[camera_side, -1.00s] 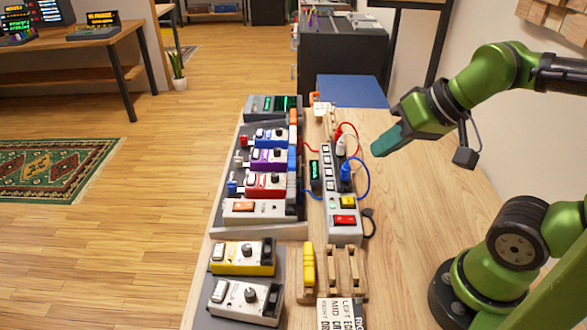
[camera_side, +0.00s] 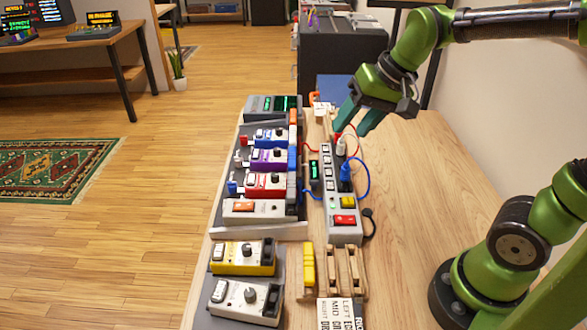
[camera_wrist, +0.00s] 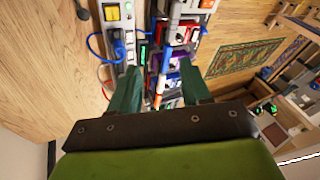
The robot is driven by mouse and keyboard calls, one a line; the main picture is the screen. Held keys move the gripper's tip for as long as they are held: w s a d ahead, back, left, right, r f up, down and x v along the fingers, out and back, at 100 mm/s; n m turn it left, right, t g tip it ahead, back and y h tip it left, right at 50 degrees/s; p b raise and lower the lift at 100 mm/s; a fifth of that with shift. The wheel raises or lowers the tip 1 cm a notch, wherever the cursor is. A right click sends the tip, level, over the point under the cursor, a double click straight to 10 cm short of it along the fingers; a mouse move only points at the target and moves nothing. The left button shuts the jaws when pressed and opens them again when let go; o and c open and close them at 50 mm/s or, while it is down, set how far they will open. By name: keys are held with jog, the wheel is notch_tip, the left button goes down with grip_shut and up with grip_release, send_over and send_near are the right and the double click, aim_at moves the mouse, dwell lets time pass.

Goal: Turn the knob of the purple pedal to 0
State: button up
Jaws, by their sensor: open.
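The purple pedal (camera_side: 262,160) sits on the dark pedalboard (camera_side: 222,178), between the blue pedal (camera_side: 270,138) and the red pedal (camera_side: 262,186). Its dark knob (camera_side: 277,153) is on top at the right; where it points is too small to tell. My gripper (camera_side: 352,122) is open and empty in the air, above the far end of the power strip and to the right of the pedalboard.
A power strip (camera_side: 345,232) with red and blue cables runs along the pedalboard's right side. A yellow pedal (camera_side: 230,259) and a white pedal (camera_side: 230,303) stand in front. Wooden racks (camera_side: 350,283) are beside them. The tabletop on the right is clear.

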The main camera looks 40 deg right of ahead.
jog(key=w+d+m+g, duration=0.1)
jog(key=w+d+m, duration=0.25)
jog(key=w, duration=0.35)
jog(key=w+d+m+g, duration=0.1)
jog(key=w+d+m, duration=0.1)
jog(key=w+m, duration=0.3)
jog(key=m+g+h, duration=0.2)
jog(key=m+g, duration=0.1)
jog(key=m, duration=1.3)
send_over(277, 149)
jog(key=f, duration=0.2)
notch_tip(277, 149, down, 16)
jog(key=shift+r, duration=0.1)
grip_shut()
